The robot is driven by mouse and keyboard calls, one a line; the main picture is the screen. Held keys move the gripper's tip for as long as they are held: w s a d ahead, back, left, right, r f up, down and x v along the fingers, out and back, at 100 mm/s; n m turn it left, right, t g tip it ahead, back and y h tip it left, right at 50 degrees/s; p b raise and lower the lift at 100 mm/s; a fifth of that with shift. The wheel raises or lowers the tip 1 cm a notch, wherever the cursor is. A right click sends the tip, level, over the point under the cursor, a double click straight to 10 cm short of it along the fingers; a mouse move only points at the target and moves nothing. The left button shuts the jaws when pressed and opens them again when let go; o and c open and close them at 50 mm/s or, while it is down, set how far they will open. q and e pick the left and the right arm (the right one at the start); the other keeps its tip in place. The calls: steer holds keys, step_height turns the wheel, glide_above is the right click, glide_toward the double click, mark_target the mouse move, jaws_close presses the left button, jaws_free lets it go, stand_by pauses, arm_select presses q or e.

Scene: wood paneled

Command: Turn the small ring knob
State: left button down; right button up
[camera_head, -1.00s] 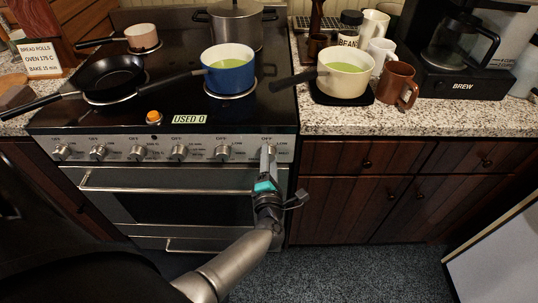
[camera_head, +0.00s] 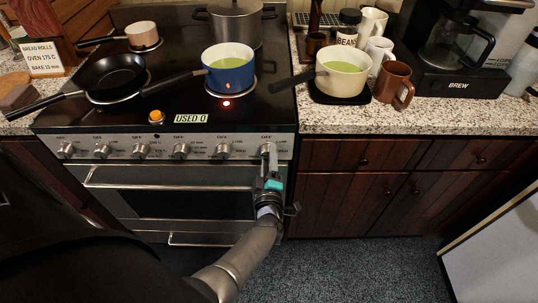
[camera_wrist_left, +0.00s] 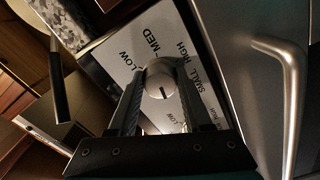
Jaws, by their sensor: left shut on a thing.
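My left gripper (camera_head: 268,150) is at the rightmost knob on the stove's front panel. In the left wrist view its two fingers (camera_wrist_left: 160,78) are closed on either side of the round metal knob (camera_wrist_left: 160,90). That knob has a dark pointer line, and the panel around it reads LOW, MED, HIGH and SMALL. In the head view the gripper mostly hides this knob. My right gripper is not in view.
Several other knobs (camera_head: 223,149) line the panel to the left. The oven handle (camera_head: 165,183) runs below. A cream pot (camera_head: 343,77) stands on the counter at right.

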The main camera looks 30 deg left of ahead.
arm_select(q)
steer(key=shift+m, duration=0.8)
steer(key=shift+c, duration=1.6)
jaws_free()
steer(key=shift+s+d, duration=0.1)
steer(key=shift+s, duration=0.05)
